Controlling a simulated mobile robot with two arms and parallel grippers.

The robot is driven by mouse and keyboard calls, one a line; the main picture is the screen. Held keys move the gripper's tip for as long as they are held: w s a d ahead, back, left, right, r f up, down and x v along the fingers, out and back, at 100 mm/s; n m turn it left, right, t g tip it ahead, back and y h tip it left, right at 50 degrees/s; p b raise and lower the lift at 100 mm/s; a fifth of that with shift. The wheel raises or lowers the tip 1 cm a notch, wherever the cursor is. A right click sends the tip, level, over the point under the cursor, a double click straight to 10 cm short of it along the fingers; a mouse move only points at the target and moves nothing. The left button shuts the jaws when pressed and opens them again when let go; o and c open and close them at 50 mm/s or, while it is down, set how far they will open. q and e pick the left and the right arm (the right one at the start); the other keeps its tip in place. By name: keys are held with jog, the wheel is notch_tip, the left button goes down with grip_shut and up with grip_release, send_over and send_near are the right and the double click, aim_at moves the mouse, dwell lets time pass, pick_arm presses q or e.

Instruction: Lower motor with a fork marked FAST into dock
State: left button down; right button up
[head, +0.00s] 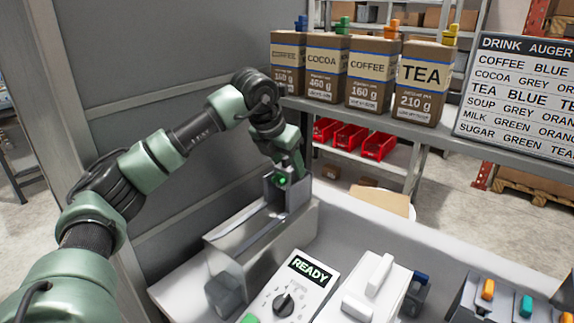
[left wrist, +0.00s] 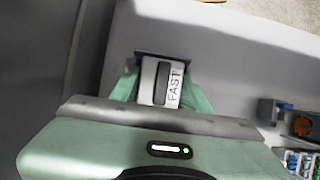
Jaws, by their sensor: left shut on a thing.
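My left gripper (head: 286,178) is shut on a light grey motor, above the far end of a long grey housing (head: 262,232) in the head view. In the left wrist view the motor (left wrist: 174,86) shows between the green fingers of the gripper (left wrist: 163,82), with FAST written on its face beside a dark slot. A dark edge lies just beyond the motor there. I cannot tell which part is the dock, or whether the motor touches it. My right gripper is not in view.
A panel (head: 297,283) reading READY, with a black dial, stands in front. A white handled block (head: 372,290) is beside it. Blocks with orange and teal tabs (head: 500,300) are at lower right. Bags (head: 371,75) and a list board (head: 515,88) stand on the shelf behind.

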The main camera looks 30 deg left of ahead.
aim_at(285, 169)
pick_arm(q)
jog(key=f, duration=0.2)
jog(key=s+f+g, duration=0.1)
jog(key=shift+d+f, duration=0.35)
jog(key=c, duration=0.6)
grip_release()
jog(key=shift+s, duration=0.1)
jog(key=shift+r, duration=0.35)
notch_tip(285, 169, up, 4)
jog(key=shift+a+f+b, duration=0.1)
jog(key=shift+b, duration=0.6)
jog(key=shift+t, duration=0.4)
jog(key=v, duration=0.5)
jog(key=shift+s+a+r, duration=0.15)
jog(key=shift+a+r, duration=0.1)
jog(key=shift+s+r, duration=0.1)
jog(key=shift+r, duration=0.4)
jog(key=shift+r, duration=0.15)
